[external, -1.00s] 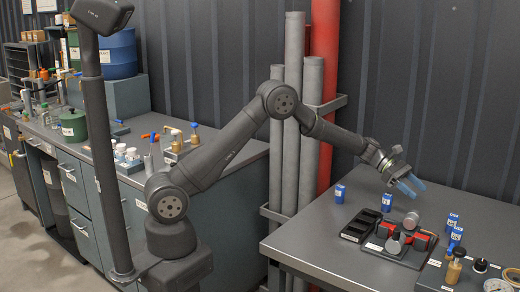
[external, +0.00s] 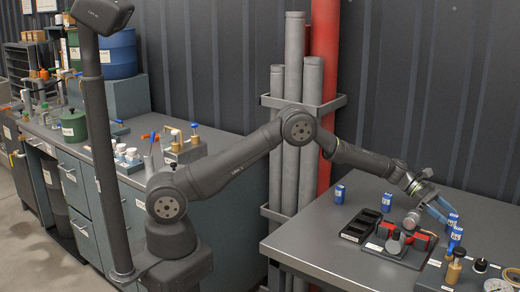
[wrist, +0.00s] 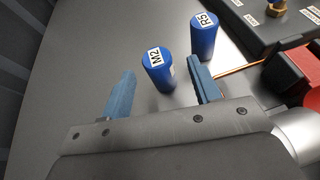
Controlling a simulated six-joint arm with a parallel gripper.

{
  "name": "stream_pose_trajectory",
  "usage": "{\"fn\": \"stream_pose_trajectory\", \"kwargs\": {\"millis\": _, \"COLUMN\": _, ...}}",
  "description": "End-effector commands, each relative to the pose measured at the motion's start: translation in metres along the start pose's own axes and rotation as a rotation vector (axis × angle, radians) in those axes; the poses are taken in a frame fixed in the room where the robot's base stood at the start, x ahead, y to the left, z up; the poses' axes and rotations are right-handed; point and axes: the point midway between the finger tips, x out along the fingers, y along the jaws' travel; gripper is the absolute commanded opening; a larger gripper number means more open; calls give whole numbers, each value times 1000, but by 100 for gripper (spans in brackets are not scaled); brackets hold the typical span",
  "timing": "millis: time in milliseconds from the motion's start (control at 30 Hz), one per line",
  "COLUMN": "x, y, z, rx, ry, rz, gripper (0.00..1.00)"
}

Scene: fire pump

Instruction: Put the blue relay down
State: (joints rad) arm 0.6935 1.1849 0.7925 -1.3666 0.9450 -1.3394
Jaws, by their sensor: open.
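My gripper (wrist: 161,74) is open. In the wrist view, a blue relay (wrist: 158,72) marked M2 stands on the table between the two blue fingertips, with a gap visible on each side. A second blue relay (wrist: 203,38), marked R5, stands just beyond the right fingertip. In the external view my gripper (external: 443,210) is low over the right part of the table, and its fingers partly hide the relays there. Two more blue relays stand apart, one at the back left of the table (external: 340,193) and one beside the black tray (external: 387,202).
The black tray (external: 348,235) with empty slots lies left of a dark plate (external: 376,253) bearing red blocks and grey knobs. A panel with a brass fitting (external: 454,270) and a gauge (external: 497,285) is at the front right. The table's back is mostly clear.

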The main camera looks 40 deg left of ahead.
Motion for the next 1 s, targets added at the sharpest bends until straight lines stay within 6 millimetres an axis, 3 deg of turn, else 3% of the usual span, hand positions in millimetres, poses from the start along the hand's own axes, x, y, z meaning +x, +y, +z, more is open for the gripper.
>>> {"fn": "stream_pose_trajectory", "kwargs": {"millis": 233, "x": 34, "y": 1, "z": -1, "rx": 0, "ry": 1, "rz": 0, "gripper": 57}}
{"fn": "stream_pose_trajectory", "kwargs": {"millis": 533, "x": 38, "y": 2, "z": -1, "rx": -1, "ry": 2, "rz": 1, "gripper": 57}}
{"fn": "stream_pose_trajectory", "kwargs": {"millis": 800, "x": 38, "y": 2, "z": -1, "rx": -1, "ry": 2, "rz": 1, "gripper": 8}}
{"fn": "stream_pose_trajectory", "kwargs": {"millis": 1000, "x": 38, "y": 2, "z": -1, "rx": -1, "ry": 1, "rz": 2, "gripper": 4}}
